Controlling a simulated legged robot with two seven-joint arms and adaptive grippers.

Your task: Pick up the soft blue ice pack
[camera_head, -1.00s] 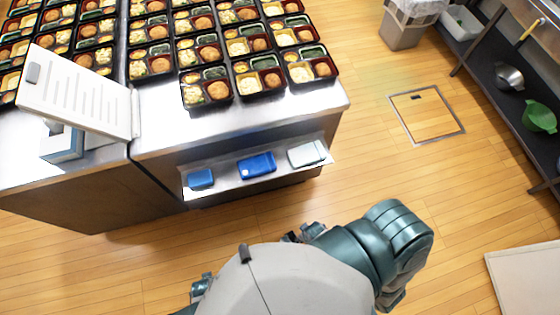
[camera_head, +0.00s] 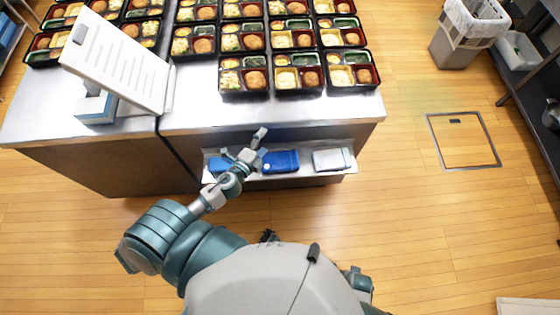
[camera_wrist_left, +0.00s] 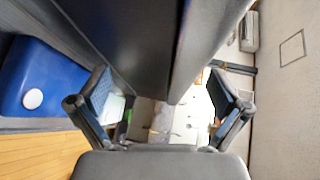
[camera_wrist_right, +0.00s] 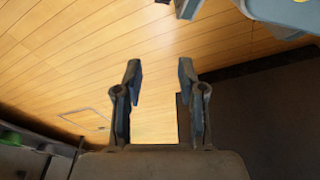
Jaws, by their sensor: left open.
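A small blue pack (camera_head: 216,165) lies at the left end of a low shelf on the counter's front, partly hidden by my left gripper. A larger blue pack (camera_head: 281,162) lies in the shelf's middle. I cannot tell for sure which is soft. A blue pack with a white round cap (camera_wrist_left: 33,98) fills the left side of the left wrist view, outside the fingers. My left gripper (camera_head: 245,144) is open and empty, over the shelf between the two blue packs. My right gripper (camera_wrist_right: 159,70) is open and empty over the floor, away from the packs.
A white pack (camera_head: 332,159) lies at the right end of the shelf (camera_head: 308,175). The steel counter (camera_head: 200,118) overhangs it and bears bento trays and a white slotted board (camera_head: 118,65). A bin (camera_head: 466,32) stands far right. The wooden floor in front is clear.

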